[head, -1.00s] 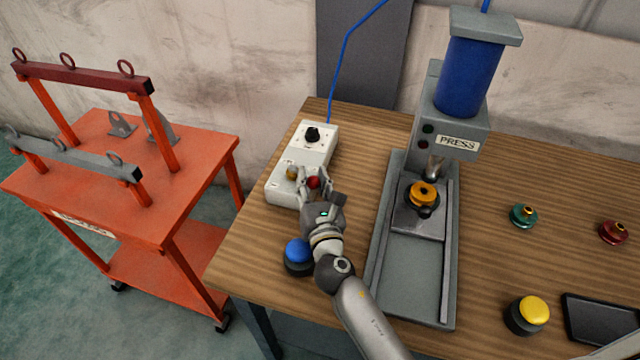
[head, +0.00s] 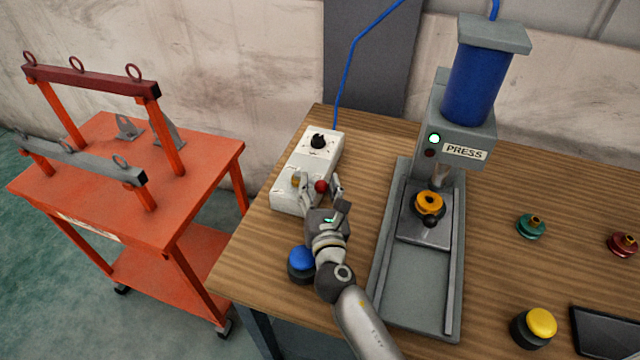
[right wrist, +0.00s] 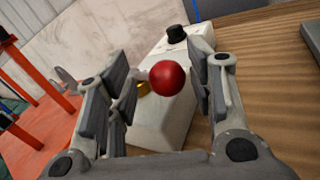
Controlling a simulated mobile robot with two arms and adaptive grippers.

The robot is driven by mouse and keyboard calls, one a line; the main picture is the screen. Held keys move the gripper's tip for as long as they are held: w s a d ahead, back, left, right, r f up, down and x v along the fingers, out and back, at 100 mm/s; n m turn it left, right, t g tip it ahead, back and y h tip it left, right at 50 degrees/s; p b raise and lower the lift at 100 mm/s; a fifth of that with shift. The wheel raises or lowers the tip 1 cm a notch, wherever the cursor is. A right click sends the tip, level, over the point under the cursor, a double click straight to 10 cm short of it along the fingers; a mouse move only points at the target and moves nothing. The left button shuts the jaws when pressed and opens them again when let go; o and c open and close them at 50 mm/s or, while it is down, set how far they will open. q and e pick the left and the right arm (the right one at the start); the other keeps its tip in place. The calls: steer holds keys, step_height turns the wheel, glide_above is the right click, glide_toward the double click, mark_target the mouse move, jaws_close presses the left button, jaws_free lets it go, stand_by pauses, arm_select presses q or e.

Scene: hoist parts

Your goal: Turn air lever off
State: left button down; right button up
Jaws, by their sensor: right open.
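The air lever has a red ball knob (head: 321,186) and sits on the white control box (head: 327,157) on the bench. My right gripper (head: 317,192) is open at the front part of the box, with one finger on each side of the red knob. In the right wrist view the red knob (right wrist: 167,78) shows between the spread fingers (right wrist: 160,85), with clear space beside the right finger. The lever's shaft is mostly hidden behind the knob. My left gripper is not in view.
The box also carries a black dial (head: 318,141) and a brass part (head: 296,181). A blue button (head: 301,259) stands close beside my right wrist. The press (head: 463,130) stands to the right, its green lamp (head: 434,139) lit. An orange cart (head: 190,210) is at left.

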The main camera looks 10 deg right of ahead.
mark_target(320, 184)
step_height(320, 184, up, 10)
steer(key=shift+d, duration=0.1)
stand_by(0.5)
